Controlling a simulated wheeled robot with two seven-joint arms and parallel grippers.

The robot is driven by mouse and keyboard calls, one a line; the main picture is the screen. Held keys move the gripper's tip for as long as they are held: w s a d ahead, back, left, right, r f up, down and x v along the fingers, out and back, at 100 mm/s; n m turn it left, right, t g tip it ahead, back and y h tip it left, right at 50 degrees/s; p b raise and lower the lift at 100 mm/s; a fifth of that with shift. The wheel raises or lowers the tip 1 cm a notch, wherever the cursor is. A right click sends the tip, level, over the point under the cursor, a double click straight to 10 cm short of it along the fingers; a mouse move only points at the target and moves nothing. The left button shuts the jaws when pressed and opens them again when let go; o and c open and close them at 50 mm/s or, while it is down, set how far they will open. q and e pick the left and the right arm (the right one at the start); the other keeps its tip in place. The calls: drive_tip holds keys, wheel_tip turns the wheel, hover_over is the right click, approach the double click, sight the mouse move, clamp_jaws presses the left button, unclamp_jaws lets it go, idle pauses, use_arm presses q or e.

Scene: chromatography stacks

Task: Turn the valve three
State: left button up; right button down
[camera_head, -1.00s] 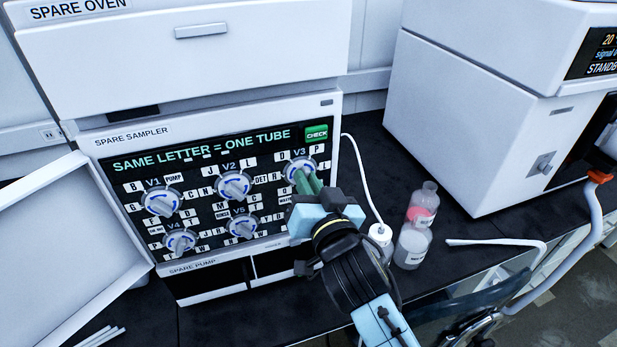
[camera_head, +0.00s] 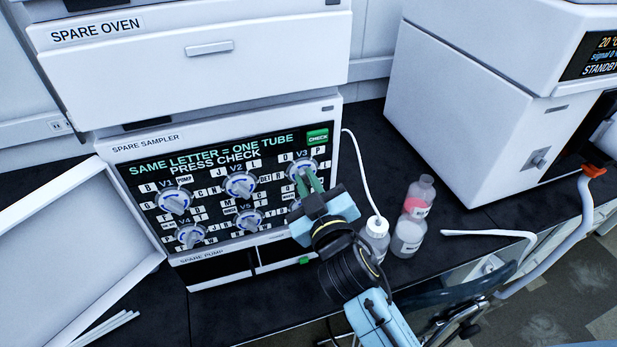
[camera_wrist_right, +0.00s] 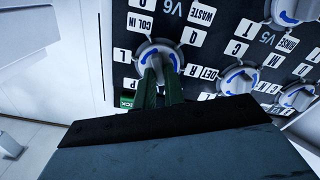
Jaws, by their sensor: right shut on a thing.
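Valve three, labelled V3 (camera_head: 297,167), is a round grey knob with a blue-marked ring at the upper right of the spare sampler's black panel. In the right wrist view the knob (camera_wrist_right: 158,50) appears upside down, among labels such as P, L and Q. My right gripper (camera_head: 309,180) has its green fingers on this knob and is shut on it; the fingers also show in the wrist view (camera_wrist_right: 160,84). The fingers hide part of the knob. The panel screen reads "SAME LETTER = ONE TUBE" and "PRESS CHECK". My left gripper is out of view.
Valves V1 (camera_head: 173,200), V2 (camera_head: 239,185), V4 (camera_head: 190,235) and V5 (camera_head: 249,220) sit close by. The green CHECK button (camera_head: 317,137) is above V3. Bottles (camera_head: 408,236) stand right of my arm. An open white door (camera_head: 75,245) is at left.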

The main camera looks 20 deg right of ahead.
drive_tip(key=shift+n, duration=0.5)
drive_tip(key=c, duration=1.5)
unclamp_jaws()
drive_tip(key=shift+s+d+b, duration=0.2)
drive_tip(key=shift+s+b, duration=1.25)
drive_tip(key=shift+s, duration=5.25)
